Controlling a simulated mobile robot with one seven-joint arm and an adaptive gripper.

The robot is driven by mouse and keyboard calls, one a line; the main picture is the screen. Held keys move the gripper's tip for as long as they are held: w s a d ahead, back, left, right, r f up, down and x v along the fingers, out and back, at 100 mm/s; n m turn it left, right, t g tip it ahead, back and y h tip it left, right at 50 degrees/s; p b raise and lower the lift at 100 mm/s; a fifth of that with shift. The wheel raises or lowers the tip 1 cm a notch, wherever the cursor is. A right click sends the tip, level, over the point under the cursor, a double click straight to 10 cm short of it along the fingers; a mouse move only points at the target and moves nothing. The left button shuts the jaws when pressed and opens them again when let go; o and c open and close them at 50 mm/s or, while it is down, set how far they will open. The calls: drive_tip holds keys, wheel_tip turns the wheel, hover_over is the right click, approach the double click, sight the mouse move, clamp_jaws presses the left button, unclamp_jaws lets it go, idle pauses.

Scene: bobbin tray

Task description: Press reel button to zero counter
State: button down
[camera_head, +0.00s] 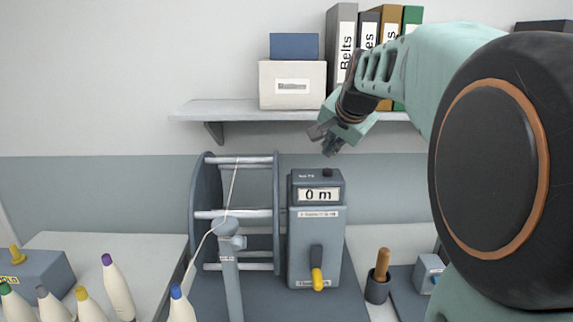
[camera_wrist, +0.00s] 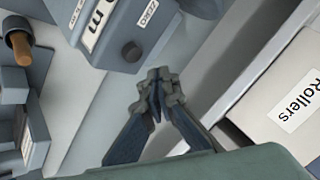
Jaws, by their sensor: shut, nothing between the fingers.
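The reel counter (camera_head: 318,230) is a grey-blue box beside the reel, with a display (camera_head: 319,195) reading "0 m". A dark round button (camera_head: 328,172) sits on its top at the right. In the wrist view the button (camera_wrist: 131,51) shows beside a "ZERO" label. My gripper (camera_head: 329,151) is shut and empty, a little above the counter top and apart from the button. In the wrist view my fingertips (camera_wrist: 158,80) are together, below and right of the button. The reel (camera_head: 243,214) carries a pale cord.
A shelf (camera_head: 240,109) with a labelled box (camera_head: 292,84) and several binders (camera_head: 343,45) is behind my gripper. A yellow-handled crank (camera_head: 318,278) is on the counter's front. Several bobbins (camera_head: 117,285) stand at the left, and a wooden-handled tool (camera_head: 382,264) at the right.

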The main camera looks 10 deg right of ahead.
sight(329, 171)
wheel_tip(329, 171, up, 3)
drive_tip(key=shift+r+p, duration=0.15)
drive_tip(key=shift+p, duration=0.85)
